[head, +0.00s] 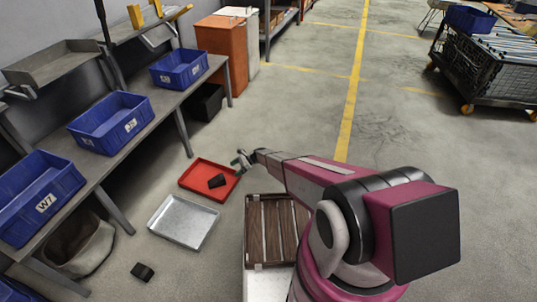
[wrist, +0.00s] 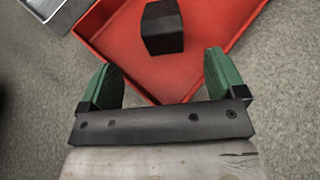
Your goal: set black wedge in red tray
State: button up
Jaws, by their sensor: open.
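A black wedge (head: 217,181) lies inside the red tray (head: 193,178) on the floor. In the wrist view the wedge (wrist: 162,28) rests on the floor of the tray (wrist: 112,40), apart from my gripper. My gripper (wrist: 163,85) is open and empty, with its green fingers spread over the near corner of the tray. In the head view my gripper (head: 241,160) is at the tray's right edge. A second black block (head: 143,272) lies on the floor at the lower left; its exact shape is hard to tell.
A silver metal tray (head: 183,222) lies in front of the red tray. A wooden slatted crate (head: 272,230) stands beside my arm. A bench (head: 178,92) with blue bins (head: 110,122) runs along the left. The floor behind the red tray is clear.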

jog(key=s+d+r+n+t+h, duration=0.1)
jog(key=s+d+r+n+h, duration=0.3)
jog(key=s+d+r, duration=0.5)
jog(key=s+d+r+n+t+h, duration=0.2)
jog(key=s+d+r, duration=0.8)
jog(key=r, duration=1.2)
jog(key=s+d+r+n+t+h, duration=0.1)
jog(key=s+d+r+n+h, duration=0.5)
jog(key=d+r, duration=0.8)
jog(key=s+r+n, duration=0.2)
jog(key=s, duration=0.2)
jog(key=shift+s+d+h, duration=0.15)
jog(key=shift+s+h, duration=0.1)
jog(key=shift+h, duration=0.15)
